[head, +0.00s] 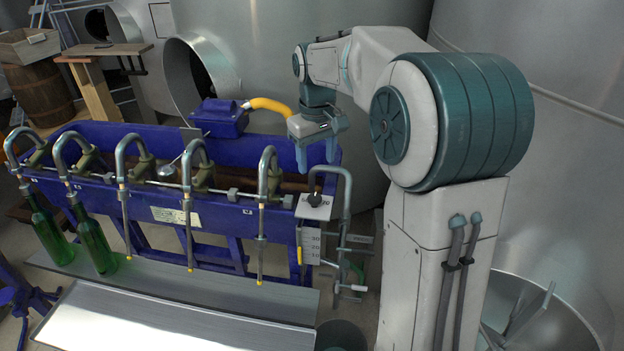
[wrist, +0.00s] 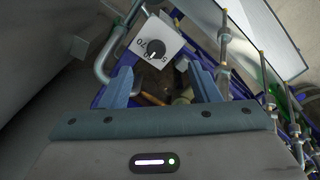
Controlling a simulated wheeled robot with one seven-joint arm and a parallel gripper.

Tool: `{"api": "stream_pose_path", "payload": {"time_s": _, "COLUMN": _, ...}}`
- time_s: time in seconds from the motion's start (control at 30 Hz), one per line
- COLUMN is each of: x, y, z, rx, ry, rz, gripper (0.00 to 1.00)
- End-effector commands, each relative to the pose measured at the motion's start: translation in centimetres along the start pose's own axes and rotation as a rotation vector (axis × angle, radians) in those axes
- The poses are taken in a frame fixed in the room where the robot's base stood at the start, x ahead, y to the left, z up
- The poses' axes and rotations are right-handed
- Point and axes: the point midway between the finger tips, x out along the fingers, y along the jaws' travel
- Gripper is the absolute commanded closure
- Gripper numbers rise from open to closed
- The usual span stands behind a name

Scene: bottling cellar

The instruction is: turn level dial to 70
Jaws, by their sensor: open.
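The level dial is a dark round knob (head: 314,200) on a white plate (head: 325,212) at the right end of the blue filling machine. In the wrist view the knob (wrist: 153,57) sits on the white plate (wrist: 170,40), and the number 70 is printed beside it. Other markings on the plate are too small or partly covered to read. My gripper (head: 316,166) is open and empty, above the dial and apart from it, with its fingers pointing down. In the wrist view the knob is just beyond the gap between the fingertips (wrist: 160,74).
A bent grey pipe (head: 347,190) rises close to the dial's right. Several curved filling spouts (head: 268,165) line the machine to the left. Green bottles (head: 93,243) stand under the far-left spouts. A large steel tank is behind.

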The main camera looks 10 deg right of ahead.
Motion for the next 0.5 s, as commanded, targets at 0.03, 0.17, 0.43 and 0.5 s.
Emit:
{"api": "stream_pose_path", "payload": {"time_s": 0.03, "x": -0.4, "y": 0.5, "z": -0.9, "rx": -0.01, "ry": -0.007, "rz": -0.008, "gripper": 0.44}}
{"api": "stream_pose_path", "payload": {"time_s": 0.17, "x": -0.4, "y": 1.1, "z": -2.2, "rx": -0.032, "ry": -0.017, "rz": -0.021, "gripper": 0.44}}
{"api": "stream_pose_path", "payload": {"time_s": 0.43, "x": 1.3, "y": 1.3, "z": -2.8, "rx": -0.042, "ry": -0.025, "rz": -0.028, "gripper": 0.44}}
{"api": "stream_pose_path", "payload": {"time_s": 0.5, "x": 2.4, "y": 1.3, "z": -2.7, "rx": -0.043, "ry": -0.025, "rz": -0.029, "gripper": 0.44}}
